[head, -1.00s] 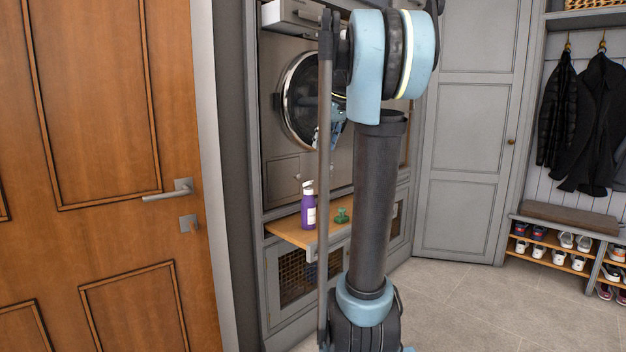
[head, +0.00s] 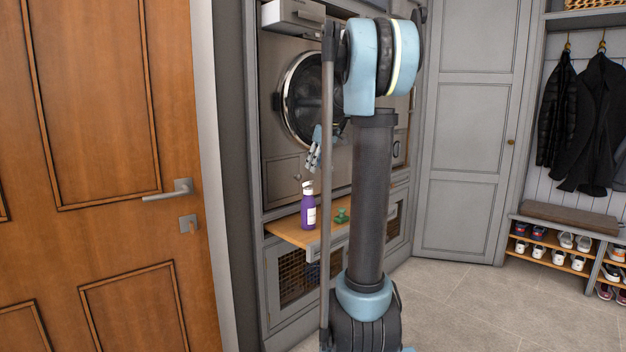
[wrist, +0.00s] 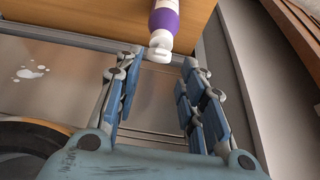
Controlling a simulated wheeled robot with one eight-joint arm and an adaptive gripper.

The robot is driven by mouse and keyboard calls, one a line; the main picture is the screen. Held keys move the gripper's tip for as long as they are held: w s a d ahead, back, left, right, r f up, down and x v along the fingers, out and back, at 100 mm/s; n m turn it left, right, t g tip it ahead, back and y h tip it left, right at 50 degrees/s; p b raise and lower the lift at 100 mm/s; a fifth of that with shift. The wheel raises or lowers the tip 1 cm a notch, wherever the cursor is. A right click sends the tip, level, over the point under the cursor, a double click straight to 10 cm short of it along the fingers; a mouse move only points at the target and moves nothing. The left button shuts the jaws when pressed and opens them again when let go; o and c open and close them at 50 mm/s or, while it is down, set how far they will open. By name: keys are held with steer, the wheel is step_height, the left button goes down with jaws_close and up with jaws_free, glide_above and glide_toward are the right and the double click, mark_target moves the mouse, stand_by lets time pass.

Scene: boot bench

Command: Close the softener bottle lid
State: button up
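The softener bottle (head: 308,212) is purple with a white cap and a pale label. It stands upright on the wooden pull-out shelf (head: 290,233) below the round-doored machine. Its white cap (wrist: 161,41) faces my gripper at the top of the wrist view; a white part juts from its near edge, but I cannot tell for sure how the lid sits. My gripper (head: 312,160) is above the bottle, apart from it. In the wrist view my gripper (wrist: 155,78) has its fingers spread with nothing between them, and the cap lies just beyond the fingertips.
A small green object (head: 342,215) stands on the shelf to the right of the bottle. The machine's round door (head: 290,100) is behind my gripper. An open drawer (head: 292,16) juts out above. A wooden door (head: 100,150) stands at the left. Grey floor (head: 460,300) is clear at the right.

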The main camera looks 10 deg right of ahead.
mark_target(308, 184)
steer(key=x, duration=0.6)
jaws_close()
